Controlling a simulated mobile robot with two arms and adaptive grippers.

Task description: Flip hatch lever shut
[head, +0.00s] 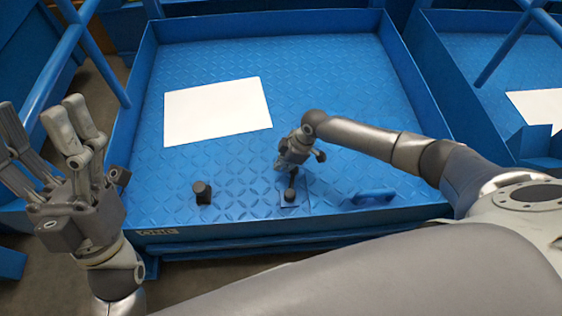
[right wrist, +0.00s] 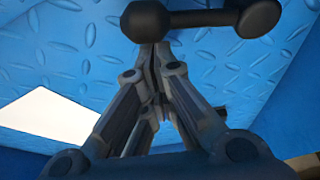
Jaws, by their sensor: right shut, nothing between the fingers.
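In the right wrist view, a black lever (right wrist: 195,18) with rounded ends lies across the top of the picture. In the head view, a dark round-topped piece (head: 290,195) stands on a small blue plate (head: 298,207); it looks like part of this lever. My right gripper (head: 284,167) is just behind it, pointing down. Its fingers (right wrist: 155,52) are shut and empty, their tips close to the lever's left end in the wrist view; I cannot tell if they touch. My left gripper (head: 42,122) is open and empty, raised at the left.
The blue diamond-plate floor (head: 320,80) has raised edges. A white sheet (head: 217,110) lies at the back left. A black knob (head: 202,192) stands left of the lever, and a blue handle (head: 372,196) is to its right. Blue rails (head: 70,65) rise at the left.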

